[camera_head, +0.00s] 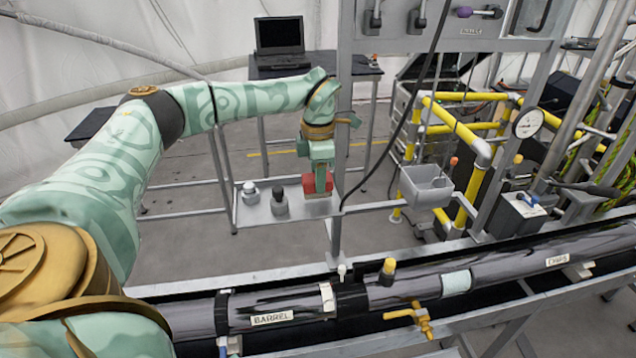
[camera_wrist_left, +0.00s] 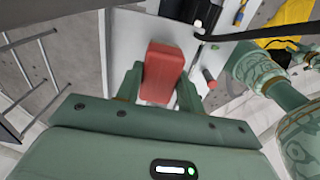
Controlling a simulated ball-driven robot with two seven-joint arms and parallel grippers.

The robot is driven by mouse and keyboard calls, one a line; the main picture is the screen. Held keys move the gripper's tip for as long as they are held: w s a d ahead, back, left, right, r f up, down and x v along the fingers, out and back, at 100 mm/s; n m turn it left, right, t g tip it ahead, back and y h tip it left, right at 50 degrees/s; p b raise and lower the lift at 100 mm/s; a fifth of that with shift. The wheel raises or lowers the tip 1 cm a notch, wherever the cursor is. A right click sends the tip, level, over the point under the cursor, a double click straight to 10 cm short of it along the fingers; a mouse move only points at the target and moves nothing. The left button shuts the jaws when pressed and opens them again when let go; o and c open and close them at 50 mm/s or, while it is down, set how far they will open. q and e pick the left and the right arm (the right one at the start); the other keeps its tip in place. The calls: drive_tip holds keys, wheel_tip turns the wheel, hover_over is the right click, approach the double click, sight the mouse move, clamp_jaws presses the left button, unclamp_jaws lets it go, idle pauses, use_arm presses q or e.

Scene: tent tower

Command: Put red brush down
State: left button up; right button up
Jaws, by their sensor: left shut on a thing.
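The red brush (camera_head: 317,187) is a red block with a paler underside, between the fingers of my left gripper (camera_head: 319,178). My left gripper is shut on it, pointing down at the right end of a small grey shelf (camera_head: 258,217). The brush's underside is at or just above the shelf surface; I cannot tell whether it touches. In the left wrist view, the red brush (camera_wrist_left: 163,72) lies between the two green fingers (camera_wrist_left: 160,88).
A white-topped item (camera_head: 249,188) and a dark bottle-like item (camera_head: 279,203) stand on the shelf left of the brush. A metal post is close on the right. A grey bin (camera_head: 427,187) hangs further right. A long dark pipe (camera_head: 400,288) crosses the foreground.

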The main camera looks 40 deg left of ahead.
use_arm(q)
wheel_tip(320, 180, down, 2)
drive_tip(key=shift+s+a+f+p, duration=0.1)
drive_tip(key=shift+a+f+p, duration=0.05)
drive_tip(key=shift+p, duration=0.55)
drive_tip(key=shift+f, duration=0.15)
drive_tip(key=o, duration=0.6)
drive_tip(key=shift+o, duration=1.4)
drive_tip(key=shift+f, duration=0.1)
